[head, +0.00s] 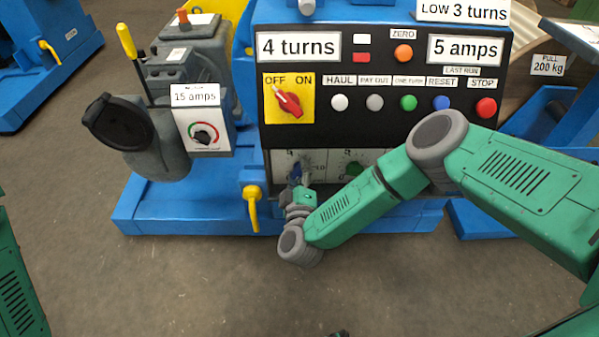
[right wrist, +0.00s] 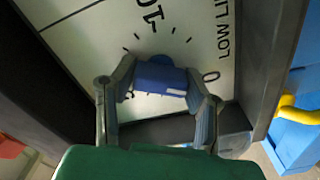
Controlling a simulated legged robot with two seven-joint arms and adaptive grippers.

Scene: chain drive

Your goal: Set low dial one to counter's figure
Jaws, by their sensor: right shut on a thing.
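The blue dial knob (head: 296,171) sits on the white lower panel, left of a green dial knob (head: 352,170). My right gripper (head: 298,187) reaches it from below. In the right wrist view my right gripper (right wrist: 158,92) is shut on the blue knob (right wrist: 160,77), one finger at each side. The scale around it shows a 10 and a 0, with lettering starting "LOW LI". The knob's pointer is not clear. A display (head: 297,46) reads "4 turns", another (head: 464,50) reads "5 amps", and a plate (head: 464,11) reads "LOW 3 turns". My left gripper is out of view.
Above the dials are a red OFF/ON switch (head: 288,100) and several push buttons, including red STOP (head: 486,108). A yellow lever (head: 252,208) stands close left of my right gripper. A grey unit with a "15 amps" plate (head: 195,95) stands further left.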

